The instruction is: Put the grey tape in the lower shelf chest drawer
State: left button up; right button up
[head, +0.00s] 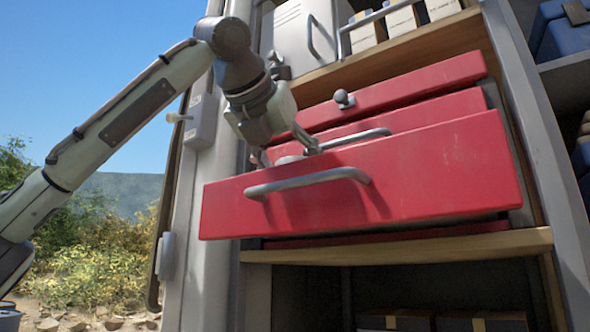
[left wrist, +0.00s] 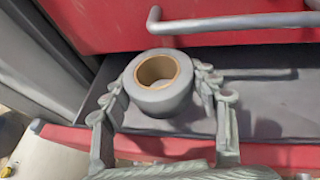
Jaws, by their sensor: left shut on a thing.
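The grey tape (left wrist: 155,103) is a thick roll with a tan cardboard core. My left gripper (left wrist: 158,90) has a finger on each side of the roll and is shut on it. In the head view the gripper (head: 286,153) reaches down behind the front of the open red drawer (head: 440,170), the lowest of three red drawers. A small part of the tape (head: 290,159) shows above the drawer's rim. The wrist view shows the roll over the dark grey drawer floor (left wrist: 255,95); I cannot tell whether it touches it. My right gripper is not in view.
The drawer above (head: 410,115) is red with a grey bar handle (head: 355,138). Boxes (head: 402,20) and a white case (head: 285,30) stand on the wooden shelf above. A grey cabinet post (head: 200,210) is left of the drawer. Dark boxes (head: 395,320) lie below.

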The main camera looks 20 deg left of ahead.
pick_arm(q)
jog(key=shift+d, duration=0.1)
jog(key=shift+f, duration=0.65)
jog(key=o, duration=1.3)
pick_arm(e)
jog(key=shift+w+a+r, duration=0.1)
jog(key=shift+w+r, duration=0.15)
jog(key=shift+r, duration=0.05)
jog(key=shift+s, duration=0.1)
